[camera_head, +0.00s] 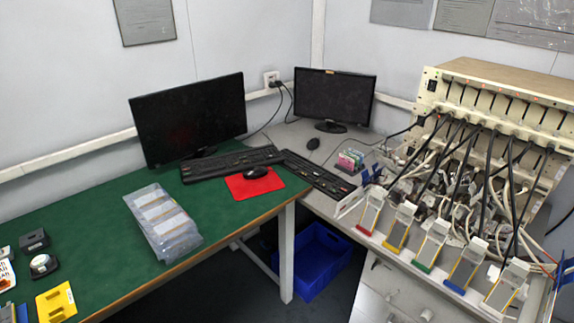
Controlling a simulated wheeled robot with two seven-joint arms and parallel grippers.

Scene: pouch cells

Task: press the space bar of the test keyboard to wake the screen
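Two black keyboards show. One (232,162) lies on the green table in front of the larger left monitor (190,118). The other (316,174) lies at an angle on the grey bench, near the smaller right monitor (335,96) and the battery tester. No label shows which is the test keyboard, and single keys such as the space bar are too small to make out. Both screens are dark. Neither of my grippers is in view.
A mouse (256,172) sits on a red mat (249,188); another mouse (313,143) is on the grey bench. Bagged pouch cells (163,224) lie on the green table (95,240). The tester (510,105) has many cables and coloured clips. A blue crate (320,258) stands below.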

